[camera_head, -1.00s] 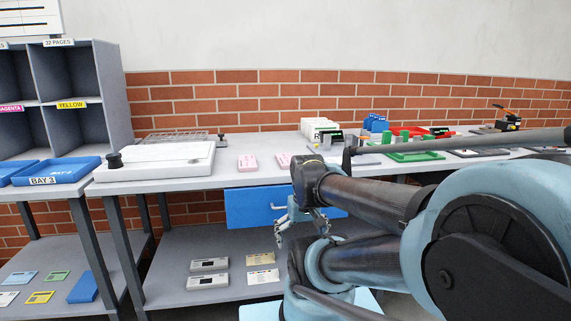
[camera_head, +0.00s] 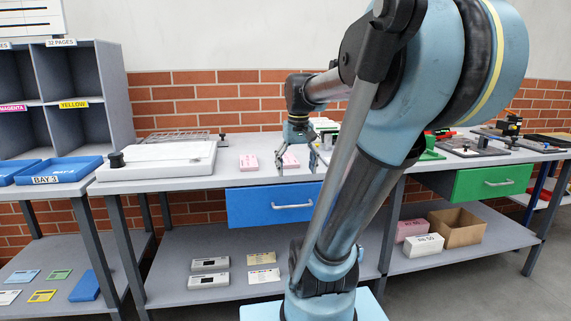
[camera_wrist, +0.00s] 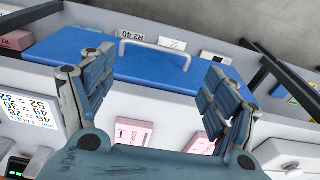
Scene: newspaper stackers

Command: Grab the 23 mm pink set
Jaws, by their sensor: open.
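Two pink sets lie on the tabletop, one on the left (camera_head: 248,161) and one on the right (camera_head: 291,161). In the wrist view they also show, with one (camera_wrist: 133,134) between my fingers and the other (camera_wrist: 201,144) partly behind a finger. Their printing is too small to tell which is 23 mm. My gripper (camera_head: 296,165) is open and empty, pointing down above the table around the right-hand set. The wrist view shows its fingers (camera_wrist: 160,90) spread apart, apparently touching neither set.
A white flat box (camera_head: 165,160) with a dark knob lies to the left. A blue drawer (camera_head: 255,206) is under the table edge. A green drawer (camera_head: 480,183) and trays are on the right. Cartons (camera_head: 458,228) stand on the lower shelf.

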